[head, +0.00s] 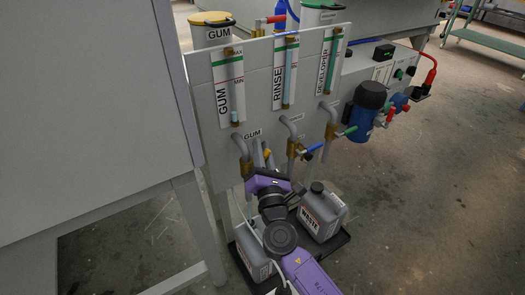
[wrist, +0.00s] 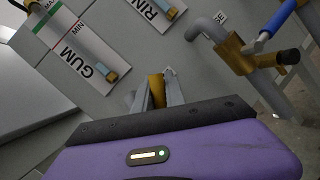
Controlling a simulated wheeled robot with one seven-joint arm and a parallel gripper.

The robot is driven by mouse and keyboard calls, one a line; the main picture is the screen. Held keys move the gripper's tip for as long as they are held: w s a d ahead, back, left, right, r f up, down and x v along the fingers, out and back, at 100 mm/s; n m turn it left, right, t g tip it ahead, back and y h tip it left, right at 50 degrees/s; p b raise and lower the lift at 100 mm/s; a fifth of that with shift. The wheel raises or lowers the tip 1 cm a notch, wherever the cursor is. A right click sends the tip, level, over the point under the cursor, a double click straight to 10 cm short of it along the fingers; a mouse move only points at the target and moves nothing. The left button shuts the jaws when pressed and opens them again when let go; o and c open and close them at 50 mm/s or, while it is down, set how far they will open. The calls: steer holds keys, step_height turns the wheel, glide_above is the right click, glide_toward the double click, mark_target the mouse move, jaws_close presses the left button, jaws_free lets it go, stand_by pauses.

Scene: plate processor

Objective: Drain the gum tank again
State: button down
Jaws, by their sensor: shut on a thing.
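The gum gauge (head: 229,85) is a white strip labelled GUM on the grey panel; it also shows in the wrist view (wrist: 70,38). Its liquid level looks low, near the bottom fitting. The brass gum valve (head: 245,168) sits on the pipe under the GUM label. My gripper (head: 262,156) is in front of that pipe, below the panel. In the wrist view its fingers (wrist: 156,92) are shut on a yellow valve handle (wrist: 156,87). The fingers partly hide the handle, so I cannot tell the valve's position.
Rinse (head: 291,145) and developer (head: 330,130) valves stand to the right, with blue and green handles. Grey waste jugs (head: 322,212) stand in a black tray (head: 335,243) beside my arm. A blue pump (head: 364,118) is at right.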

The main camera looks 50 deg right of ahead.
steer(key=shift+f, duration=0.1)
steer(key=c, duration=1.4)
jaws_free()
steer(key=shift+a, duration=0.1)
steer(key=shift+r, duration=0.2)
